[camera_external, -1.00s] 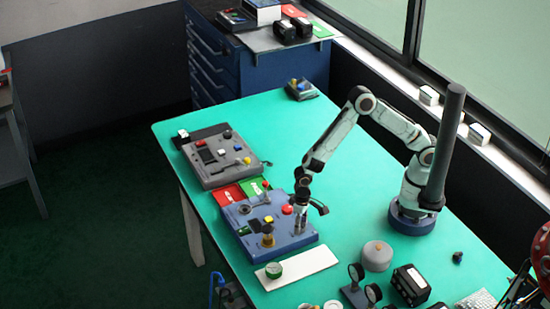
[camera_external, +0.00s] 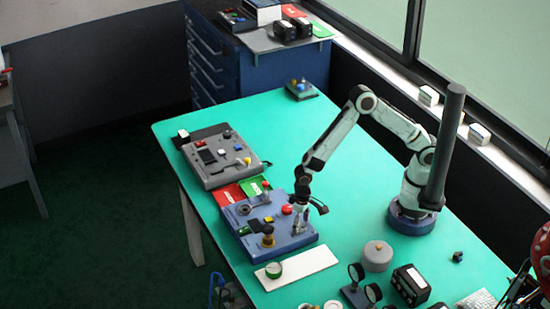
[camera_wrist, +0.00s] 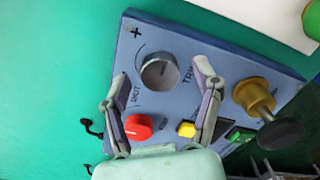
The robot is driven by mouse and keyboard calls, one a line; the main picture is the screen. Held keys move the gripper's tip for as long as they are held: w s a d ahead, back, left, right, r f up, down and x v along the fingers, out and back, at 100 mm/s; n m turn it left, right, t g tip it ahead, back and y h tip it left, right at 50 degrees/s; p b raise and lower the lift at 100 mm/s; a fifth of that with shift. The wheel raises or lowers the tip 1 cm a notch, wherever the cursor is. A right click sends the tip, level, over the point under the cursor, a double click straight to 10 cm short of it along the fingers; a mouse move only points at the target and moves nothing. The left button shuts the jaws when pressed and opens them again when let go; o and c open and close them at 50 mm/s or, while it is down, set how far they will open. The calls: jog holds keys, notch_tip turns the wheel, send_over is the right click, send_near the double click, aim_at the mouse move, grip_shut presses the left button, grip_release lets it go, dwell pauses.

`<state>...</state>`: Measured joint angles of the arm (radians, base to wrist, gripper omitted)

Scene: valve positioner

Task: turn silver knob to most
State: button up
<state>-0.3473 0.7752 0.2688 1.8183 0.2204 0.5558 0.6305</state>
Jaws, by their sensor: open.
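The silver knob (camera_wrist: 160,72) sits on the blue-grey valve panel (camera_wrist: 145,40) in the wrist view, with a pale pointer line on its face and an arc marked around it. In the external view my arm and gripper cover the knob. My gripper (camera_wrist: 162,88) is open, with one finger to the left and one to the right of the knob in the wrist view. It also shows in the external view (camera_external: 300,222), low over the right part of the panel (camera_external: 285,240). I cannot tell whether a finger touches the knob.
On the panel are a red knob (camera_wrist: 138,127), a yellow button (camera_wrist: 187,130) and a brass valve with a black handle (camera_wrist: 255,97). A second grey panel (camera_external: 215,172) stands behind. A white strip (camera_external: 310,265) and a grey round pot (camera_external: 377,256) lie to the right.

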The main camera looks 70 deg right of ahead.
aim_at(301, 225)
notch_tip(301, 225, up, 12)
jog(key=shift+f, duration=0.25)
dwell(0.4)
